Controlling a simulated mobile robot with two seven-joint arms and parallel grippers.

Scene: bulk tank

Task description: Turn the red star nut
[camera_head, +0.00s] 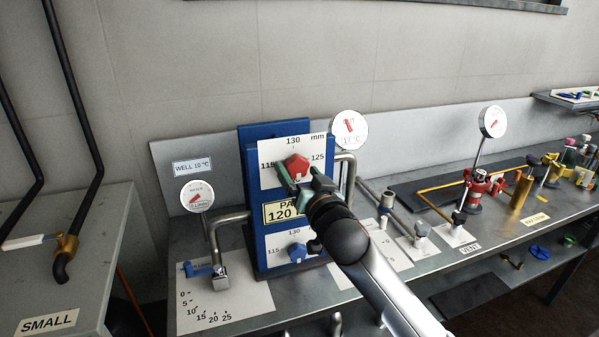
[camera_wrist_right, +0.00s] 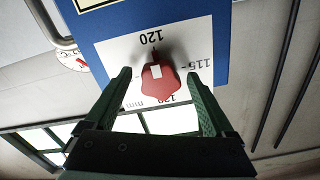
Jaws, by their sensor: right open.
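The red star nut (camera_head: 297,166) sits on a white scale card on the upper part of a blue upright panel (camera_head: 257,215). In the right wrist view the star nut (camera_wrist_right: 160,80) shows whole, with a white mark on its face, ahead of my gripper. My right gripper (camera_head: 299,178) has green fingers and is open, just in front of the nut. In the wrist view its fingers (camera_wrist_right: 159,100) stand on either side of the nut with gaps, holding nothing. How far the fingertips reach along the nut is unclear. My left gripper is out of view.
A blue star nut (camera_head: 297,251) sits lower on the same panel, near my right arm. Round gauges (camera_head: 197,196) (camera_head: 349,130) and bent pipes flank the panel. A red valve (camera_head: 475,188) and small fittings stand along the bench to the right.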

